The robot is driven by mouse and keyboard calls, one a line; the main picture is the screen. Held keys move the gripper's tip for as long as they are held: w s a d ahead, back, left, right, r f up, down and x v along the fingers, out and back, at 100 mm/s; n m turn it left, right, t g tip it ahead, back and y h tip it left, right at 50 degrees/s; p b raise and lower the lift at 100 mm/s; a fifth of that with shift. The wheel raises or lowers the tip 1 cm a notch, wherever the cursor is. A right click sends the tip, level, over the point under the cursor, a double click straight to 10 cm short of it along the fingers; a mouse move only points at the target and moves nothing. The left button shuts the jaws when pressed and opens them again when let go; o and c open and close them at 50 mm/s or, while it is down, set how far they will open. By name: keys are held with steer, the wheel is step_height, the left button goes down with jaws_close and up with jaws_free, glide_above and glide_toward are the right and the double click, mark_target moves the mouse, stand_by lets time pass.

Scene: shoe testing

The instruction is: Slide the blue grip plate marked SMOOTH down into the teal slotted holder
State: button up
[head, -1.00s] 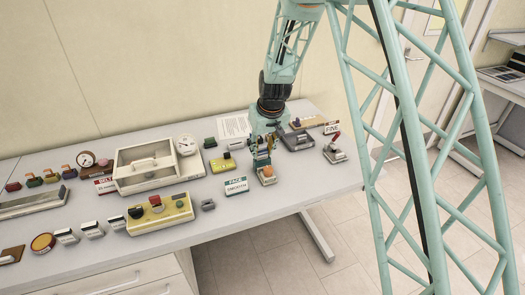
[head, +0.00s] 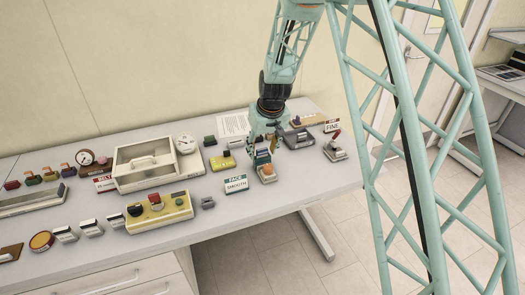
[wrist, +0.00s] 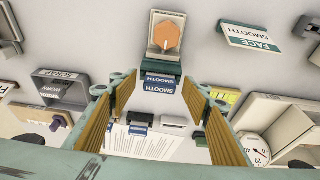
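The blue grip plate marked SMOOTH (wrist: 160,84) is upright at the teal slotted holder (wrist: 161,68), behind an orange knob (wrist: 166,35) on a pale base. It appears to sit in the slot; how deep I cannot tell. My gripper (wrist: 160,92) is open, with one yellow-padded finger on each side of the plate and a gap to both. In the head view my gripper (head: 265,148) is over the holder, and the plate (head: 262,155) shows partly between the fingers. The orange knob (head: 267,169) is in front of it.
A FACE SMOOTH card (head: 236,183) stands left of the holder. A grey device (head: 298,139) and a red-handled device (head: 335,149) stand to the right. A yellow block (head: 222,163), a paper sheet (head: 234,123) and a clear-lidded case (head: 145,160) are left and behind.

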steer(key=shift+r, duration=0.1)
steer(key=v, duration=1.1)
steer(key=shift+r, duration=0.35)
steer(key=shift+s+r, duration=0.1)
steer(key=shift+s, duration=0.1)
stand_by(0.9)
steer(key=s+d+r+m+b, duration=0.1)
steer(key=s+d+r, duration=0.6)
steer(key=s+r, duration=0.3)
steer(key=s+d+r+m+b, duration=0.1)
steer(key=s+d+r+b, duration=0.1)
steer(key=s+d+r, duration=0.8)
steer(key=s+d+f+m+b, duration=0.1)
steer(key=s+d, duration=0.1)
steer(key=s, duration=1.4)
steer(key=s+d+f+m+h+b, duration=0.1)
steer(key=s+d, duration=0.2)
steer(key=s, duration=1.3)
steer(key=shift+s+d+m+t, duration=0.3)
steer(key=shift+s+t, duration=0.1)
